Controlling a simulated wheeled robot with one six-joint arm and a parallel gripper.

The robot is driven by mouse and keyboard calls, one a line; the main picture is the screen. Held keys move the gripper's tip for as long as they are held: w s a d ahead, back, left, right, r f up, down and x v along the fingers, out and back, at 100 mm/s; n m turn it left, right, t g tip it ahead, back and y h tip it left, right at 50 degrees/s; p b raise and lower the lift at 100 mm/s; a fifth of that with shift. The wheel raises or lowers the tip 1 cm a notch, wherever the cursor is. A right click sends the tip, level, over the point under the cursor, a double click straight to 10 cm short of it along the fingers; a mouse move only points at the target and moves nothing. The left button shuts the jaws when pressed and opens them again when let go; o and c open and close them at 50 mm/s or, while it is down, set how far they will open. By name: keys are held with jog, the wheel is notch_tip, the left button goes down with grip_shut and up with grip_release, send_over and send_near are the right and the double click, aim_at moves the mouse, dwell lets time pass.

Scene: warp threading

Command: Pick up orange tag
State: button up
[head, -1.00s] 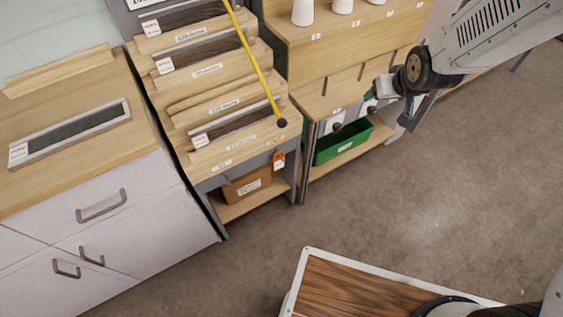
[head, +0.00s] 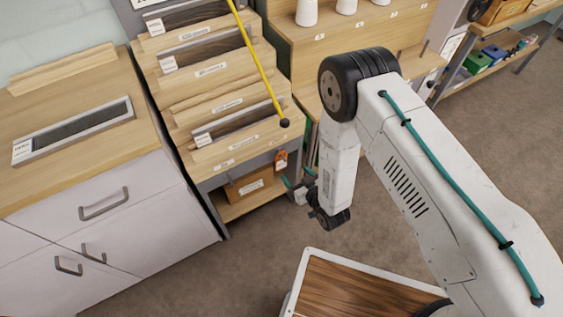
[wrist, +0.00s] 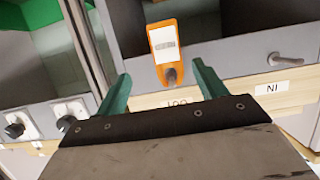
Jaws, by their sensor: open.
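The orange tag (head: 280,160) hangs on the grey front rail of the stepped rack in the head view.
The grey rail (wrist: 230,60) carries another metal peg (wrist: 287,59) at the right. Two knobs on white plates (wrist: 43,120) are at the left. A brown box (head: 248,184) sits on the rack's lower shelf. A yellow rod (head: 262,73) hangs above the rack.

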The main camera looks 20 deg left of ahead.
aim_at(281, 163)
jog(key=x, duration=0.7)
jog(key=shift+s+a+f, duration=0.15)
jog(key=shift+s+a, duration=0.1)
jog(key=shift+a, duration=0.3)
jog(key=c, duration=1.1)
